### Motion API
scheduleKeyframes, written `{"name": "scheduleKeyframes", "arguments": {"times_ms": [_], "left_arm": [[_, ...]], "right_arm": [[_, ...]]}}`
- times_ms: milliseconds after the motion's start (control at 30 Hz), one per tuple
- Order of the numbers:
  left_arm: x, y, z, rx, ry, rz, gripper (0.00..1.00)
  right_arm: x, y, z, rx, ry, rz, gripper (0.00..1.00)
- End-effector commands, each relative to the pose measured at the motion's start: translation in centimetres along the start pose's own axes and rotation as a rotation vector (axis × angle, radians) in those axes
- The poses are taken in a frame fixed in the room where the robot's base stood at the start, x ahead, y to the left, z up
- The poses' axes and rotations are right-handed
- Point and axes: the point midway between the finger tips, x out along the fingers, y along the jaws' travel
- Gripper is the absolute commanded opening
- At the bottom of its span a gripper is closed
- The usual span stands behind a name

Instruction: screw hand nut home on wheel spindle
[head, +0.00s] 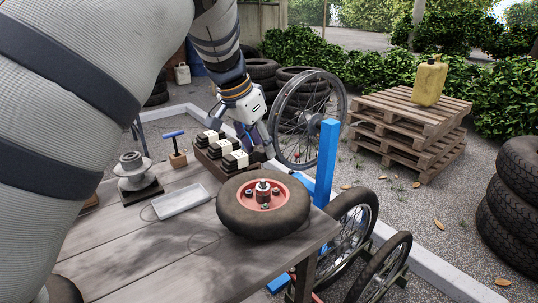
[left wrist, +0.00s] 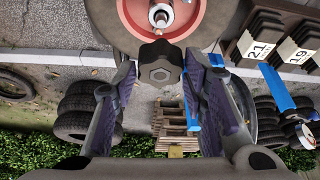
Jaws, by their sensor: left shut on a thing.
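The wheel, a black tyre (head: 235,215) with a red hub (head: 250,196), lies flat on the wooden table. Its metal spindle (head: 263,188) stands up at the hub's centre. In the left wrist view the red hub (left wrist: 194,14) and spindle (left wrist: 161,16) are at the top edge. The black lobed hand nut (left wrist: 160,63) is between the fingertips of my left gripper (left wrist: 160,70), shut on it, apart from the spindle in the picture. In the head view my left gripper (head: 257,147) is behind the wheel, by the crate; the nut cannot be made out there. My right gripper is not in view.
A crate of black blocks with white labels (head: 235,160) stands behind the wheel. A blue post (head: 327,160) rises at the table's right edge. A metal tray (head: 181,201), grey pedestal (head: 134,172) and blue T-handle tool (head: 173,134) stand left. The table front is clear.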

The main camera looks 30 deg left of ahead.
Motion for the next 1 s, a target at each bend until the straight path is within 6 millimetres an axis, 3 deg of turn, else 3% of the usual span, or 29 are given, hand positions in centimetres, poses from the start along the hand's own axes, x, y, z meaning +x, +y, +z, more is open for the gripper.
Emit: {"name": "scheduleKeyframes", "arguments": {"times_ms": [533, 1000], "left_arm": [[-0.2, -0.7, -0.2, 0.004, 0.001, -0.012, 0.16], [4.4, -0.6, 1.6, 0.003, -0.002, -0.009, 0.15]], "right_arm": [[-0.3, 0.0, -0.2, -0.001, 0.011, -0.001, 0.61], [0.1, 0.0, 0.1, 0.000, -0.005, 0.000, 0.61]]}}
